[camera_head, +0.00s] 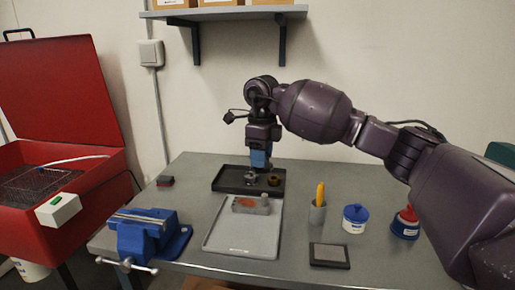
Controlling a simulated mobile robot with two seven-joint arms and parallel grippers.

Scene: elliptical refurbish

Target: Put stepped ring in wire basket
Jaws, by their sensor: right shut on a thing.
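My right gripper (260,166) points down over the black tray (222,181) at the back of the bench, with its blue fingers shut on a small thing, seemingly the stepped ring. The held part is mostly hidden at the fingertips. A small grey ring-like part (250,178) shows just below and left of the fingers, and a brown ring-like part (274,181) to their right. I cannot tell whether either touches the fingers. The wire basket (40,184) is inside the open red washer at the far left. My left gripper is not in view.
A blue vise (146,235) stands at the bench's front left, between the tray and the red washer (92,185). A grey tray (240,238) holds a block. A cup with a yellow tool (318,212), a blue-lidded jar (355,219) and a dark pad (329,255) stand right.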

